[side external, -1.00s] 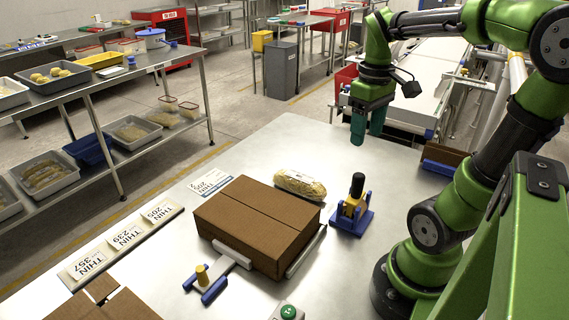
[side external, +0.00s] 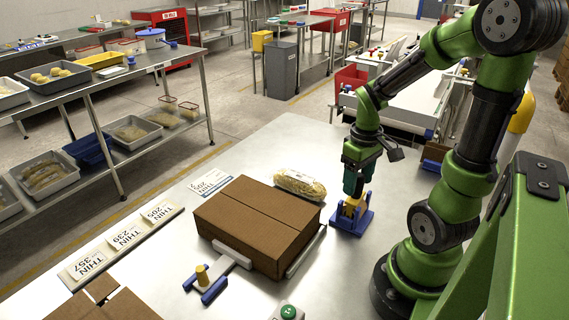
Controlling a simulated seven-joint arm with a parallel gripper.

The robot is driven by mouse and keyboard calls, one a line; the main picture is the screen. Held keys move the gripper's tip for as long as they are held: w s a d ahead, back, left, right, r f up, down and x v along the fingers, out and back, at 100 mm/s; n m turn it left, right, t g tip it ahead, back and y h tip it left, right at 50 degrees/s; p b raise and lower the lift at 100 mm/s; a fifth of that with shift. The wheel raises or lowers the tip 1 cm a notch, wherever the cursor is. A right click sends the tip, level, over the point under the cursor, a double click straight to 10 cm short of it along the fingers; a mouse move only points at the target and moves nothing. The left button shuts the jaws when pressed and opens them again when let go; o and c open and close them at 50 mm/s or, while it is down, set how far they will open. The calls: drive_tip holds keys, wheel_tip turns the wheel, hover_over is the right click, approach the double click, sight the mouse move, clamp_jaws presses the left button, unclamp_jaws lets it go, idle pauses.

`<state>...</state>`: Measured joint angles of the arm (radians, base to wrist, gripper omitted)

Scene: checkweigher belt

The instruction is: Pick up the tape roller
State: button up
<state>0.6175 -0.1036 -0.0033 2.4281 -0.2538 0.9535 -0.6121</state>
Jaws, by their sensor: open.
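The tape roller (side external: 349,209), with its yellow body, stands upright in a blue stand (side external: 362,222) on the steel table, right of the brown carton. Its black handle is now mostly hidden by my gripper. My gripper (side external: 352,190) points straight down over it, with its fingers at the height of the handle. The gripper is open. I cannot tell from this side whether the handle is fully between the fingers or whether they touch it.
A closed brown carton (side external: 258,222) lies left of the stand, with a filled clear bag (side external: 299,185) behind it. A grey T-shaped piece with blue ends (side external: 212,286) is at the carton's front. Number cards (side external: 126,236) lie left. The table behind the stand is clear.

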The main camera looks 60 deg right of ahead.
clamp_jaws()
idle(0.3)
